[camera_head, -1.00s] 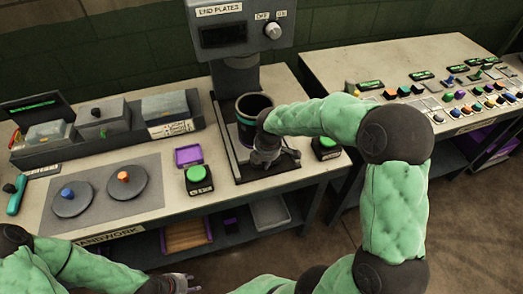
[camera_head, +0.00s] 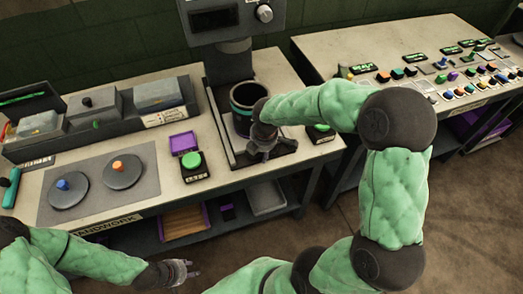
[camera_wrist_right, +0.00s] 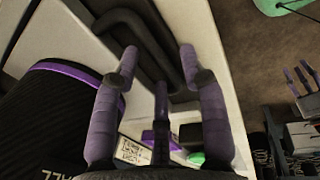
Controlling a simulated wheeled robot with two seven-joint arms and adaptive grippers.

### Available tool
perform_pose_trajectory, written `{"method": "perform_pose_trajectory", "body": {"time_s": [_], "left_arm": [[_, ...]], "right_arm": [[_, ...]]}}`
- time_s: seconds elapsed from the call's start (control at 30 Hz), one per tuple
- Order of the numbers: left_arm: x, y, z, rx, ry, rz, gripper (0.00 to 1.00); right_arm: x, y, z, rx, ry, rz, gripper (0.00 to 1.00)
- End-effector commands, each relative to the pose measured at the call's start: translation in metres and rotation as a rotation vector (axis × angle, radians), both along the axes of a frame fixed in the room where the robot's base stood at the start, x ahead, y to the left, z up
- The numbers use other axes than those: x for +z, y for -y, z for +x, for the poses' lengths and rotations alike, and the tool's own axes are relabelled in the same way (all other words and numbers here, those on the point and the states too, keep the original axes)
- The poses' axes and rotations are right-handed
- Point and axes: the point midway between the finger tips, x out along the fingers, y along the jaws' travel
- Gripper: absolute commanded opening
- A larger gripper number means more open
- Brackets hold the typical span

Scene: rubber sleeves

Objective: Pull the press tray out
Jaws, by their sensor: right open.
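The press (camera_head: 232,62) stands at the back of the left bench, with a black cup with a teal band (camera_head: 244,110) under its head. Its dark tray (camera_head: 240,158) lies at the base, partly hidden by my right gripper. My right gripper (camera_head: 276,149) is low at the tray's front end, fingers apart and nothing held. In the right wrist view, its open fingers (camera_wrist_right: 158,62) reach towards a dark bent bar (camera_wrist_right: 150,38), which looks like the tray's handle; I cannot tell if they touch it. My left gripper (camera_head: 188,272) is open and empty in front of the bench.
Green buttons stand left (camera_head: 192,163) and right (camera_head: 320,131) of the press. Two discs with blue (camera_head: 68,190) and orange (camera_head: 123,172) knobs lie on a grey mat. A grey bin (camera_head: 266,198) sits on the lower shelf. A second bench with coloured knobs is at right.

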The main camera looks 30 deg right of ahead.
Motion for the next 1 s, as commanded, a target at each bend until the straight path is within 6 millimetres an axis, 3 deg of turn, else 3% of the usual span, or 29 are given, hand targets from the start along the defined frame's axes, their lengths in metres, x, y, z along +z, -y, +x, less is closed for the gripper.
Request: {"method": "perform_pose_trajectory", "body": {"time_s": [0.27,0.7,1.0], "left_arm": [[0.000,0.000,0.000,0.000,0.000,0.000,0.40],[0.000,0.000,0.000,0.000,0.000,0.000,0.40],[0.000,0.000,0.000,0.000,0.000,0.000,0.40]], "right_arm": [[0.022,0.000,-0.002,0.000,0.005,-0.002,0.44],[0.100,-0.004,-0.017,0.001,0.003,-0.001,0.44],[0.118,-0.005,-0.021,0.000,-0.001,0.000,0.44]]}}
